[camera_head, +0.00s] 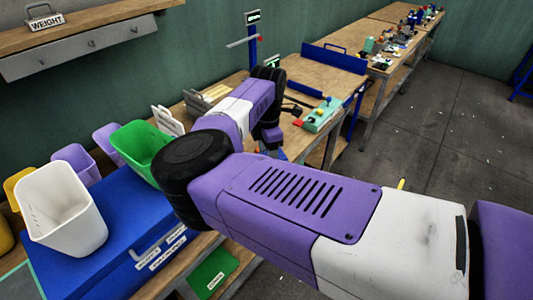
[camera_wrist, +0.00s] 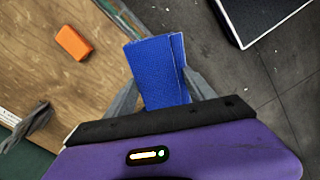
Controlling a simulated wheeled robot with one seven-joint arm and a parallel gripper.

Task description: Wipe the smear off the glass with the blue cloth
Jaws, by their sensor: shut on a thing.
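My gripper (camera_wrist: 160,100) is shut on the blue cloth (camera_wrist: 158,70), a folded piece with a woven texture that sticks out beyond the fingers in the wrist view. The cloth is over the edge of a wooden bench, with the floor to its right. In the head view my own arm hides most of the gripper and the cloth. I cannot make out the glass or the smear for certain in either view. A dark panel with a pale frame (camera_wrist: 262,12) shows at the top right of the wrist view, but I cannot tell what it is.
An orange block (camera_wrist: 73,42) lies on the wooden bench (camera_wrist: 40,75). In the head view, a white bin (camera_head: 62,212), a green bin (camera_head: 140,146) and a blue box (camera_head: 110,225) stand at the left. A teal control box (camera_head: 322,114) sits on the bench beyond my arm.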

